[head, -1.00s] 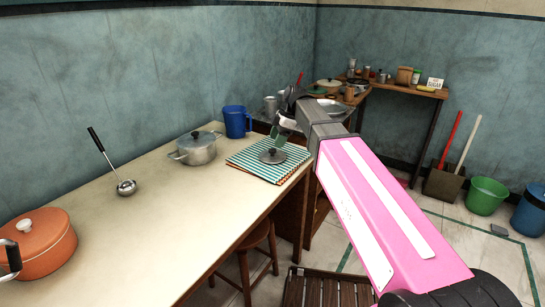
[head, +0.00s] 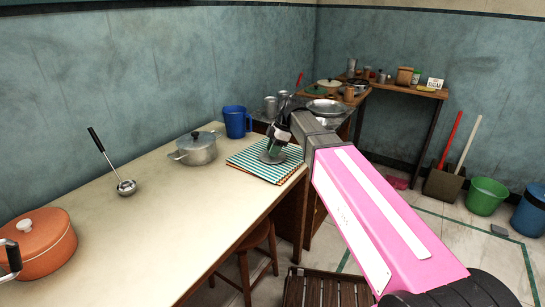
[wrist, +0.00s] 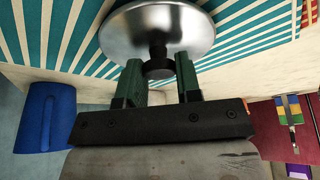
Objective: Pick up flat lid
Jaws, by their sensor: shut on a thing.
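The flat lid (head: 267,158) is a round grey metal disc with a dark knob, on or just above the striped teal-and-white cloth (head: 247,168) at the table's far right end. My gripper (head: 275,149) is over the lid from above. In the wrist view, the lid (wrist: 157,28) shows its shiny top, and its black knob (wrist: 158,66) sits between the green fingers of my gripper (wrist: 160,72). The gripper is shut on the knob. In the head view, the gripper hides part of the lid. I cannot tell whether the lid still touches the cloth.
A lidded grey pot (head: 195,149) and a blue jug (head: 236,121) stand left of and behind the cloth. A ladle (head: 126,187) and an orange pot (head: 40,250) are further left. The table's (head: 150,235) middle and front are clear.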

